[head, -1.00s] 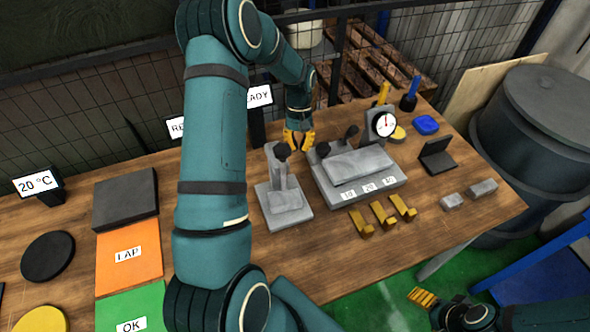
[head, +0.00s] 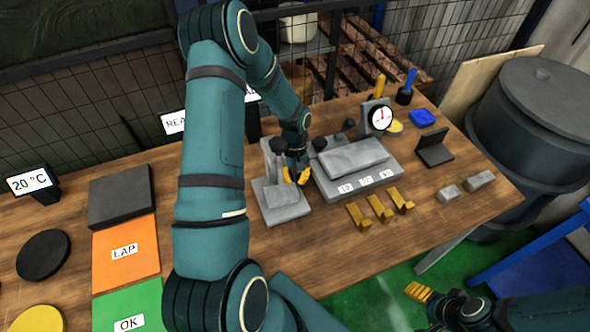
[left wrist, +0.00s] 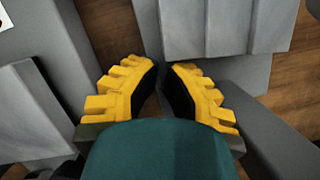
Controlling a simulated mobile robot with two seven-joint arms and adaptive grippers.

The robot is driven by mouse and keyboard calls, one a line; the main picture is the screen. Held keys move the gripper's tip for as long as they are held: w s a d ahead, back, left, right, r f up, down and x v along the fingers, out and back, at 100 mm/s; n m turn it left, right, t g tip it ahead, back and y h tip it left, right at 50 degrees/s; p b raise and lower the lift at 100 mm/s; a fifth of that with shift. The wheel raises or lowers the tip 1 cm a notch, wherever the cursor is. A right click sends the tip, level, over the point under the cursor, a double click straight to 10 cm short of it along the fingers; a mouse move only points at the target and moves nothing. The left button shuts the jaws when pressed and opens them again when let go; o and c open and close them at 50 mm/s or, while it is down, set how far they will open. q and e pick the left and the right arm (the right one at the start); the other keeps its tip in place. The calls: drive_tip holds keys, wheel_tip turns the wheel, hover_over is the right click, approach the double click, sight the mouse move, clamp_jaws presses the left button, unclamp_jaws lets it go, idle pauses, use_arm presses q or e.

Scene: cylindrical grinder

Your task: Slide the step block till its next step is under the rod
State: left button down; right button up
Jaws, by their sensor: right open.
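A grey block with edge lines like low steps (left wrist: 228,28), which I take for the step block, lies beyond my left fingertips in the left wrist view. In the head view it seems to be the raised grey piece (head: 284,201) on the stand's base. My left gripper (head: 296,177) points down between the stand and the labelled grey fixture (head: 372,181). Its fingers (left wrist: 165,68) are close together with a narrow empty gap, apart from the block. The rod is not clear; a dark knob (head: 277,145) tops the stand. My right gripper (head: 419,292) is open and empty beyond the table's front edge.
Several brass pieces (head: 379,209) lie before the fixture. A dial gauge (head: 380,118) stands behind it. Two small grey blocks (head: 480,180) lie at the right. Left are orange (head: 126,265) and green mats. Bare wood lies before the stand.

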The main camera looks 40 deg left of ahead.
idle(0.3)
use_arm(q)
drive_tip(key=shift+s+d+f, duration=0.1)
drive_tip(key=shift+s+d, duration=0.4)
drive_tip(key=shift+s, duration=0.05)
drive_tip(key=shift+s+d, duration=0.25)
drive_tip(key=shift+w+a, duration=0.1)
